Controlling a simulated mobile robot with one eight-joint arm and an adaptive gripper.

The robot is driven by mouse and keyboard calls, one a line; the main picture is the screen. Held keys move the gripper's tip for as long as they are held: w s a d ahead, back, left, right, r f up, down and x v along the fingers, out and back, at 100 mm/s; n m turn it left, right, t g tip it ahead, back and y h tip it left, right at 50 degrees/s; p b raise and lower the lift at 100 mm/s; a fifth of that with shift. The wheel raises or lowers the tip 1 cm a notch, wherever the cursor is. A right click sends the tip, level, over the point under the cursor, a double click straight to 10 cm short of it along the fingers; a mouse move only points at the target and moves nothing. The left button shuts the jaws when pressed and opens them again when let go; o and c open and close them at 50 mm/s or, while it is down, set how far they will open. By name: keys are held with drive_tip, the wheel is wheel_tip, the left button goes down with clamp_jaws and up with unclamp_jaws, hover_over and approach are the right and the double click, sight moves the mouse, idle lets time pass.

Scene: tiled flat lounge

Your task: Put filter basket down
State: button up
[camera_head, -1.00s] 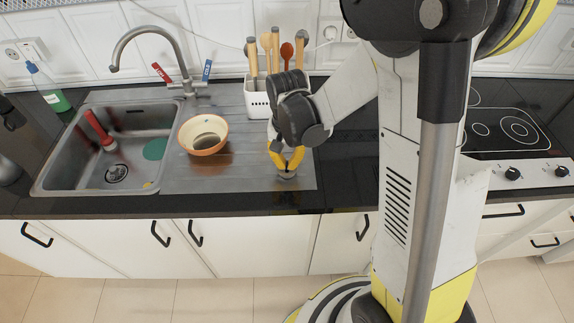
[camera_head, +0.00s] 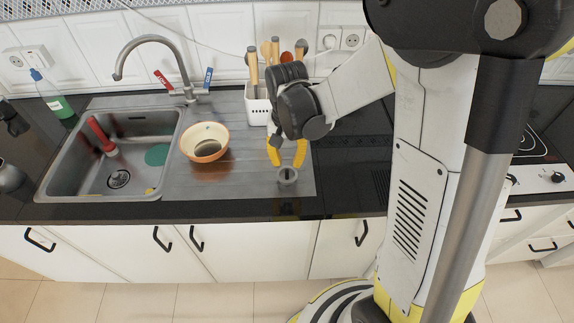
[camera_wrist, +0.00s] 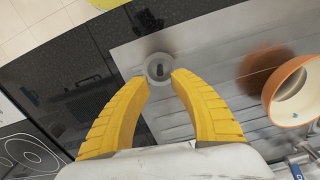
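The filter basket (camera_head: 287,176), a small grey metal cup, rests upright on the steel drainboard (camera_head: 235,185) near its front right corner. In the wrist view the filter basket (camera_wrist: 159,68) lies just beyond the fingertips, with its round opening facing up. My gripper (camera_head: 288,164) is above and behind it in the head view. In the wrist view my gripper (camera_wrist: 160,76) has its two yellow fingers spread apart with nothing between them. The fingers look clear of the basket.
An orange-rimmed bowl (camera_head: 205,143) stands on the drainboard to the left. The sink (camera_head: 75,185) holds a red-handled plunger (camera_head: 101,134). A white utensil holder (camera_head: 258,108) stands behind my gripper. The dark counter (camera_head: 340,185) to the right is clear.

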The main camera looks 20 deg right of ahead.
sight(287, 170)
drive_tip(key=s+r+n+t+p, duration=0.2)
drive_tip(key=s+r, duration=0.2)
drive_tip(key=r, duration=1)
drive_tip(key=s+r+n+t, duration=0.3)
drive_tip(key=s+r+t, duration=0.1)
drive_tip(key=s, duration=0.4)
drive_tip(key=shift+s+d+t, duration=0.15)
drive_tip(key=shift+t, duration=0.45)
drive_tip(key=shift+r, duration=0.1)
